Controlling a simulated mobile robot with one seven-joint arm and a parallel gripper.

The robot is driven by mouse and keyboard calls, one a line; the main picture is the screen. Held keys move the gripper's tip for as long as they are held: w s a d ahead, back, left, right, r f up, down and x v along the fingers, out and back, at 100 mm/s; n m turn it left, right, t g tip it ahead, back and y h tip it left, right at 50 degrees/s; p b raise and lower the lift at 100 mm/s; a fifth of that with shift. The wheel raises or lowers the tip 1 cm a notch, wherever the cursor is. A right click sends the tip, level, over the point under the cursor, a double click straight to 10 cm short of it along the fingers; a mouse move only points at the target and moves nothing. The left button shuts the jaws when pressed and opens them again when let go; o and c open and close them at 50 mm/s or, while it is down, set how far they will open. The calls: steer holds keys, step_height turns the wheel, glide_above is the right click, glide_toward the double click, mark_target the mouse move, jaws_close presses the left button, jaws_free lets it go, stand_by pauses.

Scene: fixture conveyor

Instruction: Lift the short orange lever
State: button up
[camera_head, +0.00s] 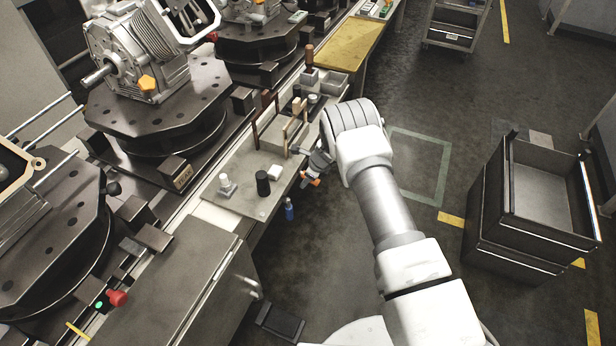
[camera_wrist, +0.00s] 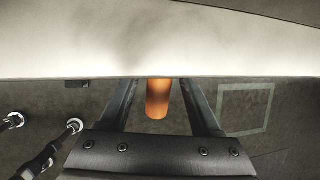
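The short orange lever (camera_wrist: 158,100) points out from beneath the pale edge of the bench (camera_wrist: 60,55) in the wrist view. It lies between the two fingers of my gripper (camera_wrist: 159,84), with a gap on each side. The fingers are open, and their tips reach close to the bench edge. In the head view a small orange piece of the lever (camera_head: 316,182) shows beside my gripper (camera_head: 309,177) at the bench's front edge. The lever's base is hidden.
The bench top (camera_head: 240,195) holds a black cylinder (camera_head: 263,184), a white-topped fitting (camera_head: 226,185) and upright handles. A blue bottle-like item (camera_head: 289,209) is at the bench's front side. Dark stacked bins (camera_head: 490,220) stand on the right, with open floor between.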

steer(key=p+v, duration=0.1)
steer(key=v, duration=1.6)
steer(key=shift+r+p, duration=0.2)
steer(key=shift+p, duration=0.1)
steer(key=shift+d, duration=0.1)
steer(key=s+d+r+n, duration=0.2)
steer(key=s+r+n, duration=0.2)
steer(key=r, duration=0.5)
steer(key=s+d+r+n, duration=0.1)
steer(key=s+r+n, duration=0.25)
steer(key=r, duration=0.55)
steer(key=s+d+r+n, duration=0.2)
steer(key=s+r+n, duration=0.2)
steer(key=r, duration=0.5)
steer(key=s+d+r+n+h, duration=0.1)
steer(key=s+d+r+n, duration=0.1)
steer(key=s, duration=0.6)
steer(key=s+d+r+n+t+h, duration=0.1)
steer(key=s+d+r+n, duration=0.2)
steer(key=s, duration=0.5)
steer(key=s+d+r+n+t+h, duration=0.1)
steer(key=s+d+r+n, duration=0.2)
steer(key=s, duration=0.4)
steer(key=d+n+p, duration=0.1)
steer(key=n, duration=0.1)
steer(key=shift+s+d+r+n, duration=0.2)
steer(key=shift+s+d+n, duration=0.15)
steer(key=shift+s+d, duration=0.05)
